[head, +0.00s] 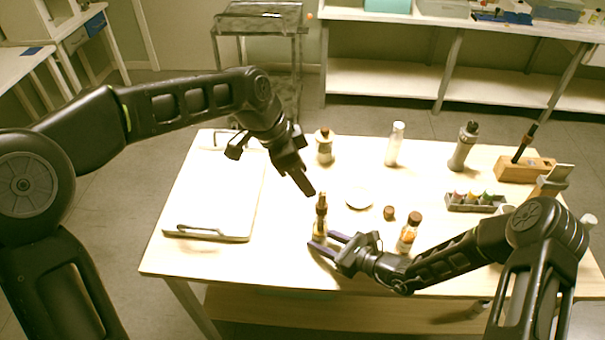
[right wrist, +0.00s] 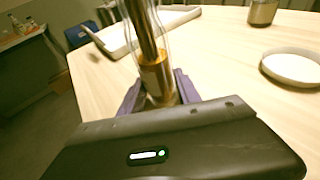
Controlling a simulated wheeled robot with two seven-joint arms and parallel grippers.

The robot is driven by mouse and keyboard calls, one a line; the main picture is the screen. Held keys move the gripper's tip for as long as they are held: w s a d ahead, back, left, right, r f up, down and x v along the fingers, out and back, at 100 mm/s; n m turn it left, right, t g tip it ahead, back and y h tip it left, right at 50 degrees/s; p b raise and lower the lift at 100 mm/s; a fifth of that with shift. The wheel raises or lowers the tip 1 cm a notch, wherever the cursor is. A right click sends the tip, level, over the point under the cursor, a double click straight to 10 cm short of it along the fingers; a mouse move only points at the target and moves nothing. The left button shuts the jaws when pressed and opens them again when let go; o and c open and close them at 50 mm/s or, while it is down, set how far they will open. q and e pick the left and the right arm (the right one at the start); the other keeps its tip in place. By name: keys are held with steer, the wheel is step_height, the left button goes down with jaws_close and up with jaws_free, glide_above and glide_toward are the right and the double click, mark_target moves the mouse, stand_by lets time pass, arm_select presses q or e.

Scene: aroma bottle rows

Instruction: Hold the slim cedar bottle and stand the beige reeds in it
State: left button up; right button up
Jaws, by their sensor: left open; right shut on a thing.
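The slim bottle (head: 320,227) stands near the front middle of the table. In the right wrist view it is a clear glass bottle (right wrist: 155,78) with amber liquid low inside. A brown, stick-like bundle (right wrist: 147,32) stands inside the glass in that view; I take it for the reeds, though it looks darker than beige. My right gripper (head: 320,240) is shut around the bottle's lower part, its purple fingers on either side. My left gripper (head: 309,190) is open, just above and left of the bottle top. Whether its fingers touch the reeds I cannot tell.
A white dish (head: 359,198), a brown cap (head: 389,213) and a labelled amber bottle (head: 407,236) stand right of the slim bottle. A white board (head: 215,205) lies left. A corked jar (head: 324,150), other bottles and a vial tray (head: 475,205) stand further back and right.

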steer(key=o, duration=1.1)
steer(key=shift+c, duration=0.2)
steer(key=v, duration=1.2)
steer(key=shift+s+r, duration=0.1)
